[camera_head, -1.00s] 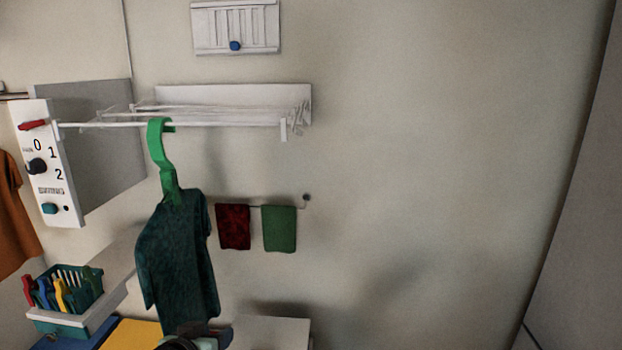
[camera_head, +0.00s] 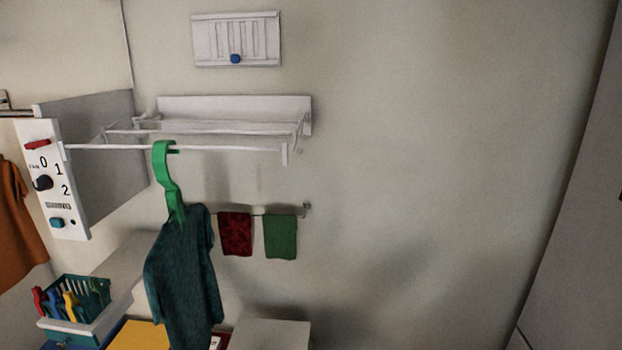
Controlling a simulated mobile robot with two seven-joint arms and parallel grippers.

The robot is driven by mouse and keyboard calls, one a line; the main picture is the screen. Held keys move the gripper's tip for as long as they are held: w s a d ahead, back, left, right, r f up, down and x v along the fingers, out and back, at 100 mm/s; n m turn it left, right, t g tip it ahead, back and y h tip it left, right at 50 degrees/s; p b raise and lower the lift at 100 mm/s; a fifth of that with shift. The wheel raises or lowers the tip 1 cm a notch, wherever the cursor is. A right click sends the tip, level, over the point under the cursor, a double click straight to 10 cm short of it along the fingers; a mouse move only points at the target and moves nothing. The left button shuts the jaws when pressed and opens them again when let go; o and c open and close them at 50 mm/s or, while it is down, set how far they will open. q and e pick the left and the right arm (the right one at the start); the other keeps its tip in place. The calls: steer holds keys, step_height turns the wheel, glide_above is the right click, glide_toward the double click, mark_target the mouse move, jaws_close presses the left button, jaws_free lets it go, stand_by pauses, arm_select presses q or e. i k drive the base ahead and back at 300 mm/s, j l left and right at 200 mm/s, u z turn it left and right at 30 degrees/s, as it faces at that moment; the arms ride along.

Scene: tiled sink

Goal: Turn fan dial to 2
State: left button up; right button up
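The fan dial (camera_head: 43,183) is a dark round knob on the narrow white front of a control box (camera_head: 70,215) at the left of the head view. The printed numbers 0, 1 and 2 run down in an arc to its right. Which number the dial points at is too small to tell. A red handle sits above the dial, and a teal knob (camera_head: 57,223) sits below it. Neither of my grippers shows in the view now.
A teal shirt (camera_head: 185,285) hangs on a green hanger (camera_head: 168,185) from the white rack (camera_head: 190,148), right of the box. An orange garment (camera_head: 18,220) hangs at far left. A basket of coloured hangers (camera_head: 75,300) stands below. The wall at right is bare.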

mark_target(44, 181)
steer(key=u, duration=1.25)
